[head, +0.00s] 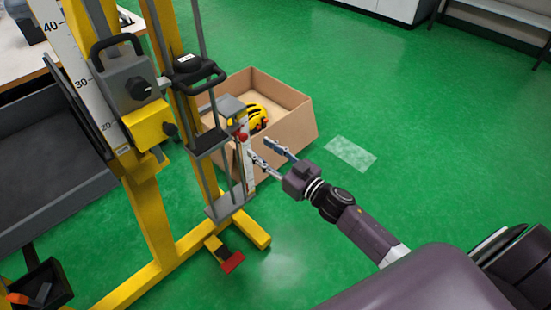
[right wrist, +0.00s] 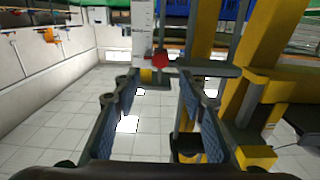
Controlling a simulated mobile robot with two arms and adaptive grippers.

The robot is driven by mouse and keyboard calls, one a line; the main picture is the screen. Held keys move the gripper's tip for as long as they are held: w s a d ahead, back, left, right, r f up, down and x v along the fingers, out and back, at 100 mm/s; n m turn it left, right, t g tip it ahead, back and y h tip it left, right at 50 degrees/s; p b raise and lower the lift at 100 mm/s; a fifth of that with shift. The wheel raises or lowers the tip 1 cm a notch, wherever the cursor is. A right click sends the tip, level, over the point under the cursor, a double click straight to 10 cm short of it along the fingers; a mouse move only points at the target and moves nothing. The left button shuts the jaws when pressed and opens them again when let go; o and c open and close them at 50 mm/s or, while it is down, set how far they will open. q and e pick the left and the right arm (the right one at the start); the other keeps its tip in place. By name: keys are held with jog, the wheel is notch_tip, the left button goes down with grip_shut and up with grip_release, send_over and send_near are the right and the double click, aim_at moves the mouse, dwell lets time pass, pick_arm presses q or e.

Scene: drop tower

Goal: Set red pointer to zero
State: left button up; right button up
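The red pointer (head: 241,136) is a small red knob beside a narrow white scale (head: 248,172) low on the yellow drop tower (head: 158,215). In the right wrist view, the red pointer (right wrist: 160,61) shows ahead, between the lines of my two fingers, next to the white scale (right wrist: 143,30). My right gripper (head: 263,149) is open, its fingers spread, just right of and slightly below the pointer. It also shows open and empty in the right wrist view (right wrist: 151,92). I see no contact with the pointer. The scale's small marks cannot be read. My left gripper is out of view.
A cardboard box (head: 292,127) with a yellow helmet (head: 257,118) stands behind the tower. A large scale (head: 85,75) and a grey handled carriage (head: 128,80) are higher up. A red-tipped pedal (head: 232,262) sits at the base.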

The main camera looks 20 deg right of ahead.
jog(key=v, duration=0.5)
jog(key=shift+s+d, duration=0.1)
jog(key=shift+s, duration=0.2)
